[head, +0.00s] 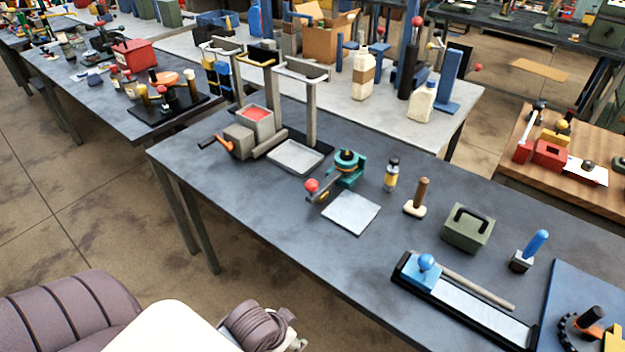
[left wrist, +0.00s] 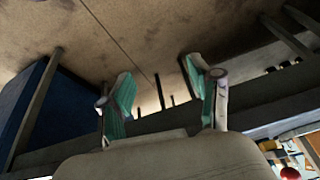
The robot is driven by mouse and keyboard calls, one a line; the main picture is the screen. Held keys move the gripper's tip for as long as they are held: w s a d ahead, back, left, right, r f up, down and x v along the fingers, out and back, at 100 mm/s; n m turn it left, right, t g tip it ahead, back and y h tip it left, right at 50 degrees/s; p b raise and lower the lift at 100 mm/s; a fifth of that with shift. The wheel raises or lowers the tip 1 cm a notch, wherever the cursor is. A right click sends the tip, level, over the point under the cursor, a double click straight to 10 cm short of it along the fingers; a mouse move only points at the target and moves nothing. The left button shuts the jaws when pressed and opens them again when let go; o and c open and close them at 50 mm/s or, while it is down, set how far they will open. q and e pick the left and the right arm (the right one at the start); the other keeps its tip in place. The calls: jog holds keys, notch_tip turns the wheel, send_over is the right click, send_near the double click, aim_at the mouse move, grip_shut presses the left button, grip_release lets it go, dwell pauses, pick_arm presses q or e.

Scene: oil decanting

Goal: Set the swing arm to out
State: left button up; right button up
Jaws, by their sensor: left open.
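The swing arm (head: 325,184) shows in the head view on the near dark table. It is a short arm with a red ball knob at its end, reaching toward the lower left from a teal base (head: 352,172) with a dark round top. A pale square plate (head: 351,213) lies in front of it on the table. My left gripper (left wrist: 160,82) shows in the left wrist view, its two teal-padded fingers apart with nothing between them. It does not show clearly in the head view, and the swing arm is not identifiable in the left wrist view. My right gripper is not in view.
Left of the swing arm stand a shallow tray (head: 295,157) and a grey frame with uprights. To its right are a small bottle (head: 391,175), a wooden-handled tool (head: 418,198) and a green box (head: 468,228). The table's front-left part is bare.

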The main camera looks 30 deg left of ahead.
pick_arm(q)
jog(key=w+a+r+m+t+h, duration=0.15)
jog(key=w+a+r+t, duration=0.45)
jog(key=w+a+r, duration=0.6)
jog(key=t, duration=0.3)
send_near(307, 186)
jog(key=shift+m+h, duration=0.35)
jog(key=shift+h, duration=0.1)
jog(key=x, duration=0.8)
jog(key=p+x, duration=0.1)
jog(key=x, duration=0.3)
jog(key=shift+a, duration=0.3)
jog(key=shift+c, duration=0.2)
grip_shut()
